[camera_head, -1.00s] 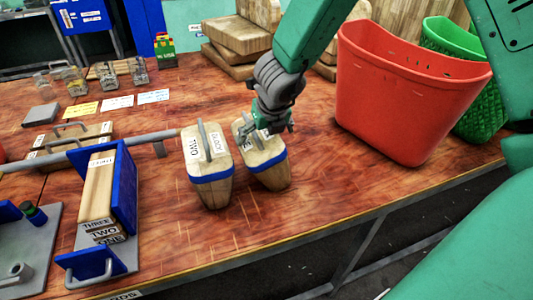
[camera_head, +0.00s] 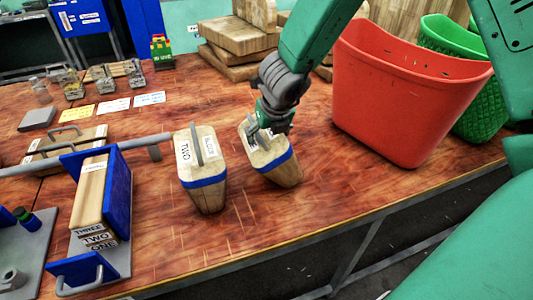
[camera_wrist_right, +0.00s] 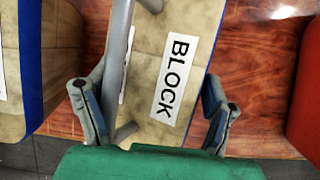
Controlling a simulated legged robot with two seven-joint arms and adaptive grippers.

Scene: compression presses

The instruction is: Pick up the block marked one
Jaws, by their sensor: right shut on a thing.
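A wooden block with a blue band and grey handle (camera_head: 277,163) is at the table's middle, right of a similar block marked TWO (camera_head: 202,180). It leans to one side in the head view. In the right wrist view its label reads BLOCK (camera_wrist_right: 175,78); its number cannot be read. My right gripper (camera_head: 262,130) is at its top and shut on it by the handle. In the wrist view the fingers (camera_wrist_right: 146,85) stand either side of the handle and label. Whether the block's base touches the table is unclear. My left gripper is not in view.
A red bin (camera_head: 400,95) stands close to the right of the gripper, with green baskets behind. A blue-ended press (camera_head: 118,195) holding boards marked THREE, TWO and ONE stands at left. Wooden boards (camera_head: 240,35) are stacked behind. The table's front is clear.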

